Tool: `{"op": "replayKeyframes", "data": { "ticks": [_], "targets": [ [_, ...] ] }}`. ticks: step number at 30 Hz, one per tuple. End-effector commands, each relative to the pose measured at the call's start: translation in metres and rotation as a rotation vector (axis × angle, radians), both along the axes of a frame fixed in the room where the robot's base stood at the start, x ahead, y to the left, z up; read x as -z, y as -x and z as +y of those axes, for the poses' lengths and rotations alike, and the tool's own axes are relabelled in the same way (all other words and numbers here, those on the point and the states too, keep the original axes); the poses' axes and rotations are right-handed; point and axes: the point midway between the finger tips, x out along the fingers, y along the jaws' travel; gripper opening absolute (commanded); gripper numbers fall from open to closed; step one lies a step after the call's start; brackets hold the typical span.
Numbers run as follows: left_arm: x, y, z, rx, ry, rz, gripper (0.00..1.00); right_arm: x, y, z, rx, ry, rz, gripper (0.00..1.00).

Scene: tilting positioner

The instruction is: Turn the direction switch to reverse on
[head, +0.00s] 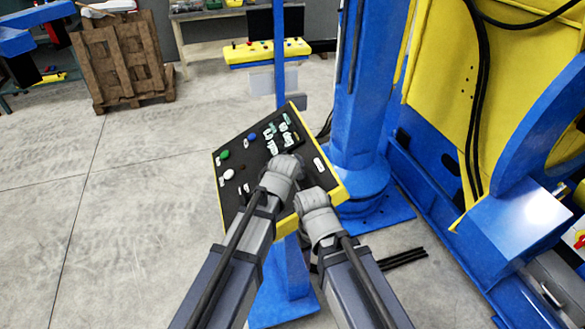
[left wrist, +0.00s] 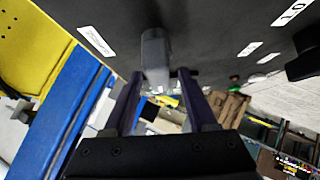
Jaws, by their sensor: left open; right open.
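The control panel (head: 240,197) has a dark face and a yellow edge, and is tilted. In the left wrist view its dark face (left wrist: 215,35) fills the top. A grey switch knob (left wrist: 155,52) sticks out from it beside a white label. My left gripper (left wrist: 159,76) is open, with one dark finger on each side of the knob's lower end; I cannot tell whether they touch it. In the head view the left wrist hides this knob and the left fingers. My right gripper (head: 304,183) is open at the panel's lower right, its fingers mostly hidden by its own wrist.
A blue column (head: 360,110) and the blue-and-yellow positioner (head: 450,80) stand at the right. A wooden pallet stack (head: 120,62) is at the back left. The floor at left is clear.

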Motion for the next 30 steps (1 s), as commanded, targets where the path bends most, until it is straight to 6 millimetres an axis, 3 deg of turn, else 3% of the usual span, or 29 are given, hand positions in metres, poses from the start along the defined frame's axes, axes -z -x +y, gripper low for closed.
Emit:
{"op": "replayKeyframes", "data": {
  "ticks": [4, 19, 30],
  "targets": [
    [-0.0009, 0.0006, 0.0002, 0.000, 0.000, 0.000, 0.55, -0.0009, 0.0001, 0.0001, 0.000, 0.000, 0.000, 0.50],
    [-0.0007, 0.0007, 0.0002, 0.000, 0.000, 0.000, 0.00, -0.0008, 0.0000, 0.0000, 0.000, 0.000, 0.000, 0.50],
    [-0.0005, 0.0009, 0.0003, 0.004, -0.001, -0.002, 0.00, -0.0002, 0.0000, 0.0000, 0.000, 0.000, 0.000, 0.50]
  ]
}}
